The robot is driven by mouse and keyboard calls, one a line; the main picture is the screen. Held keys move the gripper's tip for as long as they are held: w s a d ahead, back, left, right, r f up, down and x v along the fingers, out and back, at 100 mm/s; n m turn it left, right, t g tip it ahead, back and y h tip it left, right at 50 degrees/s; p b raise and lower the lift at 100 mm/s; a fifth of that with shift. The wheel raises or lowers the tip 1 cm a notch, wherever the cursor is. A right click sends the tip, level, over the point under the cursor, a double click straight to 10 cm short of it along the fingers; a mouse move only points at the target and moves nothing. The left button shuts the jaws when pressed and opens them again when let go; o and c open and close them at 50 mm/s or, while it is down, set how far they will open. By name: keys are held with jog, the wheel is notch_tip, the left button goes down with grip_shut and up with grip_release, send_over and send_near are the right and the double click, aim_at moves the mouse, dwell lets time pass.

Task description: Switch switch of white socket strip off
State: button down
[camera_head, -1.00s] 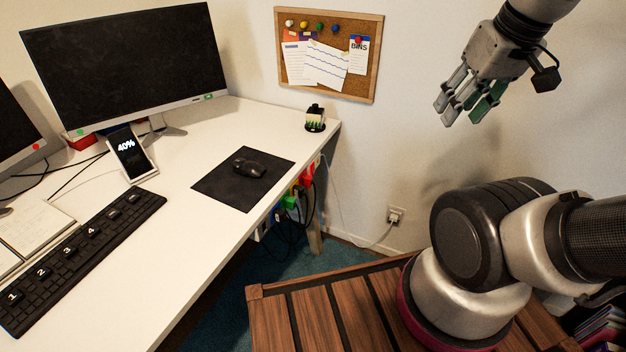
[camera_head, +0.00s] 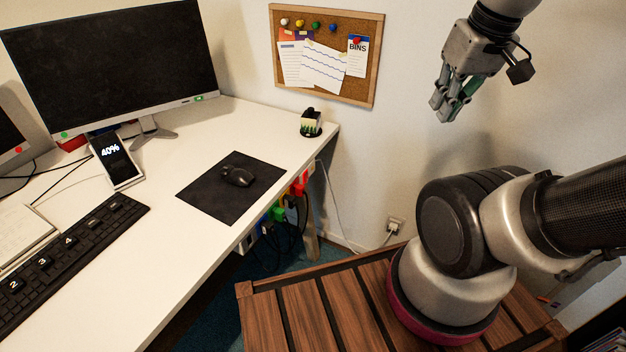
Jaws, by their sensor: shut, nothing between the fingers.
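The white socket strip (camera_head: 247,241) is mostly hidden below the right edge of the desk, with several coloured plugs and dark cables in front of it. A red plug (camera_head: 298,189) and a green plug (camera_head: 278,213) show there. I cannot make out the strip's switch. My gripper (camera_head: 447,112) hangs at the upper right in front of the wall, shut and empty, well above and to the right of the strip and touching nothing.
The white desk (camera_head: 150,235) fills the left, with a monitor, a phone, a keyboard and a mouse (camera_head: 237,176) on its mat. A cork board (camera_head: 328,88) hangs behind. A wall outlet (camera_head: 393,226) is low on the wall. Free floor below the desk edge is narrow.

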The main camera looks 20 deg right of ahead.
jog(key=w+a+f+m+g+y, duration=0.1)
jog(key=w+a+f+m+y, duration=0.15)
jog(key=w+f+m, duration=0.4)
jog(key=w+a+f+m+g+y, duration=0.1)
jog(key=a+f+m+y, duration=0.15)
jog(key=f, duration=0.65)
jog(key=w+a+f+m+g+y, duration=0.1)
jog(key=w+a+f+m+y, duration=0.15)
jog(key=f+m, duration=0.4)
jog(key=w+d+f+m+t+h, duration=0.1)
jog(key=w+f+m+t, duration=0.4)
jog(key=w+f+m, duration=0.5)
jog(key=w+m+h, duration=0.1)
jog(key=w, duration=0.3)
jog(key=shift+d+f, duration=0.3)
jog(key=shift+f, duration=0.05)
jog(key=shift+w+f, duration=0.1)
